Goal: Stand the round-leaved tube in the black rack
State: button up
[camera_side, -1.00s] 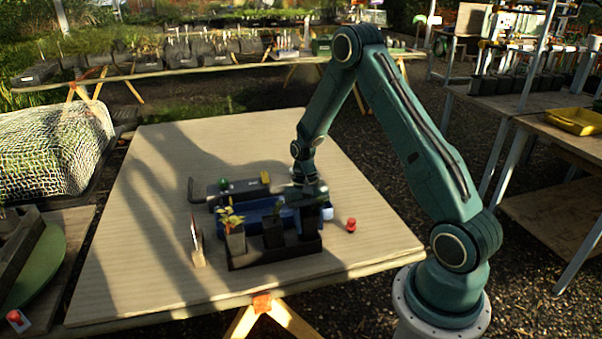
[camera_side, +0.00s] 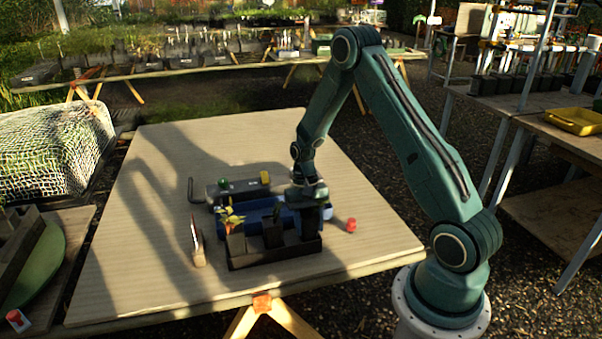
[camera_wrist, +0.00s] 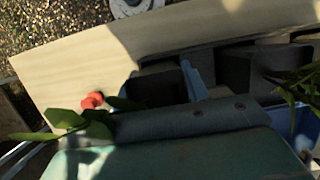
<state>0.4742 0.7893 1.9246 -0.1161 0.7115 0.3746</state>
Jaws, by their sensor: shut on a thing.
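The black rack (camera_side: 275,259) stands near the table's front edge. A dark tube with yellow and reddish leaves (camera_side: 235,239) stands at its left, and a dark tube with narrow green leaves (camera_side: 273,234) at its middle. My gripper (camera_side: 309,203) is shut on a third dark tube, the round-leaved tube (camera_side: 309,221), upright at the rack's right end. Its lower part is hidden by the rack wall, so I cannot tell whether it touches the floor. Broad green leaves (camera_wrist: 80,122) show at the left in the wrist view.
A blue tray (camera_side: 262,216) lies directly behind the rack. A dark grey box (camera_side: 238,189) with green and yellow parts is farther back. A red knob-like object (camera_side: 351,225) lies to the right, and a wooden block with upright sticks (camera_side: 199,257) to the left.

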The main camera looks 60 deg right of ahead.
jog(key=shift+f, duration=0.15)
jog(key=o, duration=1.1)
jog(key=shift+o, duration=0.2)
jog(key=v, duration=1.3)
jog(key=shift+r, duration=0.4)
jog(key=shift+w, duration=0.1)
